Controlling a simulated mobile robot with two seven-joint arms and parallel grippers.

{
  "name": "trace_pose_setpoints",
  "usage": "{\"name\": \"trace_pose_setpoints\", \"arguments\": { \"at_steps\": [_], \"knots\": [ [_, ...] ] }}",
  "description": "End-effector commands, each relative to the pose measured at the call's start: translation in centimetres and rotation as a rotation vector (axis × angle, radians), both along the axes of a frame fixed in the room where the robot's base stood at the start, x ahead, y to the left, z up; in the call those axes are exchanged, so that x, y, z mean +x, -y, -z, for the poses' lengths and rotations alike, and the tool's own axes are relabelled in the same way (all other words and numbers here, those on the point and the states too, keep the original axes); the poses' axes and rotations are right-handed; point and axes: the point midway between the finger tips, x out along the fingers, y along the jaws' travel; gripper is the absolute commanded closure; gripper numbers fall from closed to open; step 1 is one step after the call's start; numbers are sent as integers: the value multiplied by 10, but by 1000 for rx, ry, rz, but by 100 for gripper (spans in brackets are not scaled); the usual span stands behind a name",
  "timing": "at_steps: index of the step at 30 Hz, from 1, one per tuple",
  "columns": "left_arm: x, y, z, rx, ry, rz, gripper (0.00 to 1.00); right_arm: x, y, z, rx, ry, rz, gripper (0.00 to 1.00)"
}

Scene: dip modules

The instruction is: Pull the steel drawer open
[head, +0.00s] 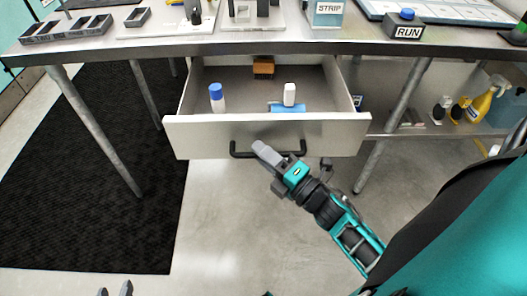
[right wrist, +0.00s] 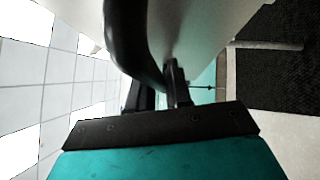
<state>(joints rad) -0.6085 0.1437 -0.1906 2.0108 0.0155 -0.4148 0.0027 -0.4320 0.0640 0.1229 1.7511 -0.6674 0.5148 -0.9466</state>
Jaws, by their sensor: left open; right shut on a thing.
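The steel drawer (head: 268,137) stands pulled out from under the bench, its inside open to view. A black bar handle (head: 240,151) runs across its front. My right gripper (head: 270,155) is at the middle of the handle and shut on it. In the right wrist view the dark handle (right wrist: 125,45) curves down to the fingers (right wrist: 160,90), with the pale drawer front beside it. My left gripper (head: 115,289) shows only its fingertips at the bottom edge of the head view, apart and empty, well away from the drawer.
Inside the drawer are a blue-capped white bottle (head: 217,98), a white bottle (head: 289,94), a blue item (head: 287,108) and an orange-brown block (head: 263,67). Bench legs (head: 95,130) stand on both sides. Floor in front is clear.

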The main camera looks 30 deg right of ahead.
Motion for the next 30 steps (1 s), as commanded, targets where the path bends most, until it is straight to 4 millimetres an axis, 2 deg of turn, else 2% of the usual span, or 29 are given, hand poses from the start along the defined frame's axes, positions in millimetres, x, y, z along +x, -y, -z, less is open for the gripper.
{"name": "trace_pose_setpoints", "arguments": {
  "at_steps": [1, 2, 7, 17, 22, 30],
  "knots": [
    [0, 0, 0, 1, 0, 1, 57, 0, 0, 0, 0, -1, 0, 100],
    [0, 0, 0, 2, 0, 1, 57, 0, 0, 0, 0, -1, 0, 78],
    [0, 0, 0, 3, 0, 3, 57, 0, 0, 0, 0, -1, 0, 62],
    [0, 0, 0, 2, 1, 4, 57, -5, 1, 2, 1, -2, 0, 62],
    [0, 0, 1, 2, 0, 5, 57, -29, 8, 5, 1, -5, 2, 62],
    [0, 1, 2, 0, 0, 6, 57, -87, 22, 14, 1, -6, 2, 62]
  ]
}}
